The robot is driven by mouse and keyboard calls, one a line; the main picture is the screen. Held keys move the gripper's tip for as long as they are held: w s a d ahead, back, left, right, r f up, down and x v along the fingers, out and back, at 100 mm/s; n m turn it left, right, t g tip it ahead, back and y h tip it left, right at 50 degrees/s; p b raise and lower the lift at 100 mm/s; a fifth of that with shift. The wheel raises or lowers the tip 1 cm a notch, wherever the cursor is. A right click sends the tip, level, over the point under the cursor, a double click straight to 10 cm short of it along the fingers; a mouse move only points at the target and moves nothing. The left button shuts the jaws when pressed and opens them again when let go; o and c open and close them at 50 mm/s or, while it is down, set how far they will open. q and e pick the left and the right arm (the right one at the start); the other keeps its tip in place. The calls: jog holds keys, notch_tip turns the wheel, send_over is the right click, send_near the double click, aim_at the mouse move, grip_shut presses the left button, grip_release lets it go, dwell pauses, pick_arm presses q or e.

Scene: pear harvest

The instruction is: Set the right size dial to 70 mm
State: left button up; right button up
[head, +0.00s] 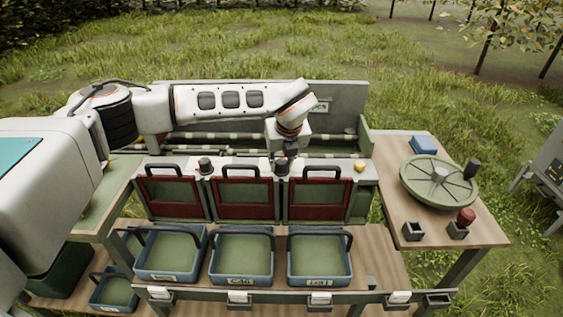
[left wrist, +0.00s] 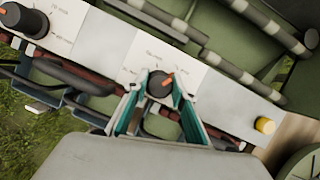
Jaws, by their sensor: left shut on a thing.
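The right size dial (left wrist: 160,84) is a dark round knob with an orange pointer on a white panel. In the left wrist view its pointer tilts toward the upper right; the printed marks beside it are too small to read surely. My left gripper (left wrist: 158,97) has its teal-lined fingers on both sides of this knob and is shut on it. In the head view my left gripper (head: 284,160) reaches down to the dial (head: 281,169) from above. The other dial (left wrist: 24,20) is at the upper left in the left wrist view and also shows in the head view (head: 205,166). My right gripper is not in view.
A yellow button (left wrist: 265,125) sits on the panel right of the dial. Red-framed gates (head: 247,197) with dark handles hang below the panel, and blue crates (head: 242,279) stand in front. A green wheel (head: 438,180) is on the right table.

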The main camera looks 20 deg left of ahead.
pick_arm(q)
jog(key=shift+w+r, duration=0.1)
jog(key=o, duration=0.8)
jog(key=v, duration=1.2)
jog(key=shift+d, duration=0.1)
